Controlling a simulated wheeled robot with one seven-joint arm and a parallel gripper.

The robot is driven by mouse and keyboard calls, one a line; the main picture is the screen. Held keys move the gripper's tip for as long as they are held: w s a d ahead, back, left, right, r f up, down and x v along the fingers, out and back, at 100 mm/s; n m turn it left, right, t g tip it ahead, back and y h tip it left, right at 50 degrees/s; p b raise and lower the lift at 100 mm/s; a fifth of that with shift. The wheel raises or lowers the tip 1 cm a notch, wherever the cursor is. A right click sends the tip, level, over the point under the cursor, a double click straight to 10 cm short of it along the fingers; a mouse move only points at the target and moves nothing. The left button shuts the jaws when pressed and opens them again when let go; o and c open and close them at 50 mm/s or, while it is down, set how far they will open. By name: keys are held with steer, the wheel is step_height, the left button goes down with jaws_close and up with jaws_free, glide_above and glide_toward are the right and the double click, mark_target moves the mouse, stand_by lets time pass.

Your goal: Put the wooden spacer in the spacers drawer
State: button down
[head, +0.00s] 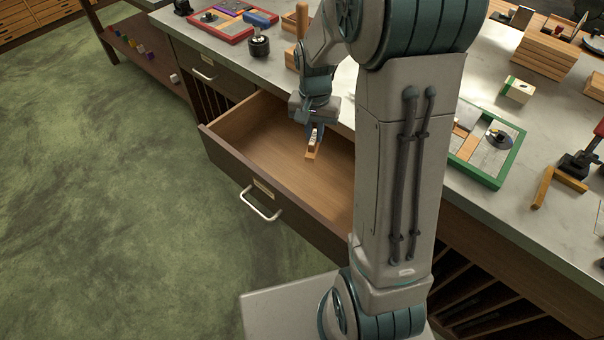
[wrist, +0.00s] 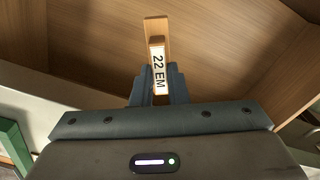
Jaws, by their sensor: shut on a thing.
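The wooden spacer (wrist: 156,30) is a small light-wood piece with a white label reading "22 EM". My gripper (wrist: 156,88) is shut on its lower end in the wrist view. In the head view, my gripper (head: 314,126) points down over an open drawer (head: 230,156), and the spacer (head: 311,150) hangs from the fingers. The drawer is pulled out, with a wooden inside, a dark front, a metal handle and a label holder whose text is too small to read. The part of the drawer seen looks empty. My arm hides its right end.
A closed drawer (head: 205,69) with a handle sits to the left of the open one. On the pale countertop are a red-framed tray (head: 205,28), a green-framed tray (head: 470,175) and stacked wooden blocks (head: 543,52). The green floor at left is clear.

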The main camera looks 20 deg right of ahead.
steer(key=s+f+m+b, duration=0.1)
steer(key=f, duration=0.3)
steer(key=s+d+f+m+b, duration=0.1)
steer(key=f+m, duration=0.1)
steer(key=f, duration=0.1)
steer(key=s+f+m+b, duration=0.1)
steer(key=s+f+m, duration=0.1)
steer(key=f, duration=0.2)
steer(key=shift+d+f, duration=0.3)
steer(key=shift+f, duration=0.05)
steer(key=shift+f, duration=0.2)
steer(key=c, duration=1.4)
jaws_free()
steer(key=shift+c, duration=0.2)
steer(key=shift+r, duration=0.1)
